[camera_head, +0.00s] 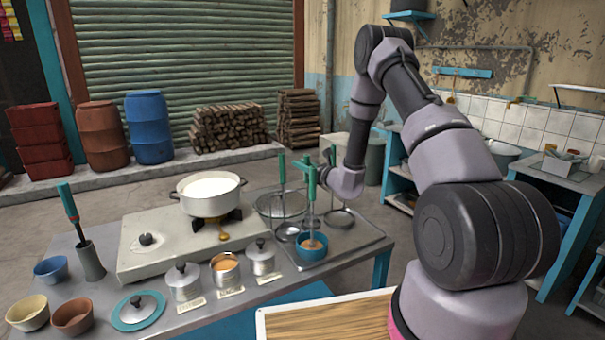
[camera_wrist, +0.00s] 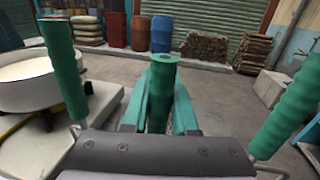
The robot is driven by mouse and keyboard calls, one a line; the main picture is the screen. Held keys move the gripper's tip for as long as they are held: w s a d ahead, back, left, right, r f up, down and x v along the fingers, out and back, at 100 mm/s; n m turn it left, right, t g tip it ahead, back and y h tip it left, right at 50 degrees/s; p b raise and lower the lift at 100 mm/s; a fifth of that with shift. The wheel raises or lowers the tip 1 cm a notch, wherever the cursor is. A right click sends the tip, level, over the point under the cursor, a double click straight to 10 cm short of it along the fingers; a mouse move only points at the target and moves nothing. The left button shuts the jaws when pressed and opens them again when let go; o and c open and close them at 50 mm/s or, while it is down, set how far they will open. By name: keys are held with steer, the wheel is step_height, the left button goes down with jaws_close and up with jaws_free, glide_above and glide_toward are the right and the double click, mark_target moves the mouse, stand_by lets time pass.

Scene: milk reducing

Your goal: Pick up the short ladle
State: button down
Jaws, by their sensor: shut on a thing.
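My gripper (camera_head: 323,174) is shut on an upright green handle (camera_head: 311,184), which I take to be the short ladle's. In the wrist view the green fingers of my gripper (camera_wrist: 166,112) close on both sides of this handle (camera_wrist: 162,75), whose top sticks up above them. In the head view its thin metal shaft runs down into a blue bowl (camera_head: 303,254) with brown contents. I cannot tell whether its lower end touches the bowl. The ladle's head is hidden.
Other green handles stand close on the left (camera_wrist: 62,68) and right (camera_wrist: 288,122). A strainer (camera_head: 268,207) lies behind the bowl. A white pot (camera_head: 208,203) sits on the stove (camera_head: 150,265) to the left.

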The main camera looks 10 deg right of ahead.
step_height(320, 180, up, 16)
steer(key=shift+r, duration=0.25)
steer(key=shift+f, duration=0.1)
stand_by(1.2)
